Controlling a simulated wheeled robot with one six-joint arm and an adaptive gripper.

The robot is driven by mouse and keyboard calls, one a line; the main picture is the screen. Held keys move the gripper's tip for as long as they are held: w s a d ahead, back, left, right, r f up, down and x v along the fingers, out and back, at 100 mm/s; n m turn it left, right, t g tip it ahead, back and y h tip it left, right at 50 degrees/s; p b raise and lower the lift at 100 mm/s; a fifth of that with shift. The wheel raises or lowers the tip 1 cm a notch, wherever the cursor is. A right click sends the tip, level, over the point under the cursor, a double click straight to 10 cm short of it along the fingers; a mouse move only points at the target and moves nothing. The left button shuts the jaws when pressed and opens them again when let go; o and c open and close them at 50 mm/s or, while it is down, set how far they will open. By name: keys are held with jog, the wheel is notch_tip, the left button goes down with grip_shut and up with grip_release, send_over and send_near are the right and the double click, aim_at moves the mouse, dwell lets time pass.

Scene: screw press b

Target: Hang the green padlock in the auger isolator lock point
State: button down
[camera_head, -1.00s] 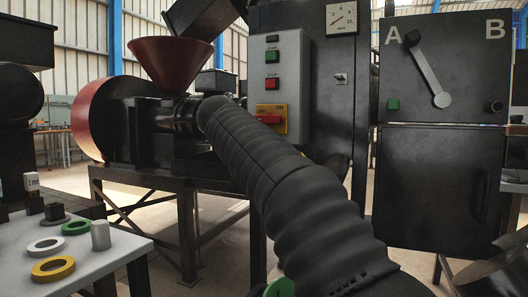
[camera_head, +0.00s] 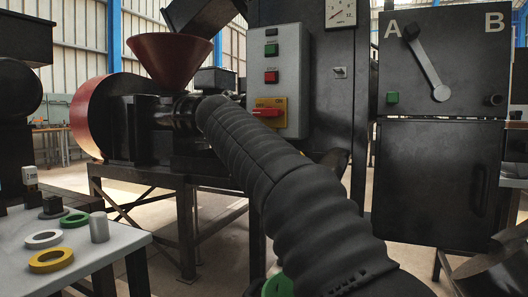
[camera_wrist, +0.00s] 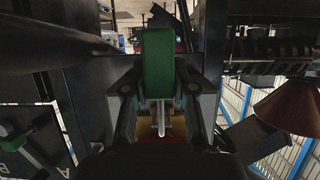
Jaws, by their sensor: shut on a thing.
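The green padlock (camera_wrist: 158,62) is held between the two fingers of my gripper (camera_wrist: 159,88) in the wrist view. Its metal shackle (camera_wrist: 160,122) points down in that picture, toward a yellow and red patch that looks like the isolator. I cannot tell whether the shackle touches it. In the head view, the auger isolator is a yellow plate with a red handle (camera_head: 267,112), low on the grey control panel (camera_head: 291,72).
A red funnel (camera_head: 169,56) sits above the press at left. A black cabinet with an A/B lever (camera_head: 427,68) stands at right. A pale table (camera_head: 108,250) at lower left carries yellow, white and green rings and a grey cylinder (camera_head: 99,227).

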jog(key=shift+r, duration=0.1)
jog(key=c, duration=0.9)
grip_release()
jog(key=shift+o, duration=0.2)
jog(key=v, duration=1.2)
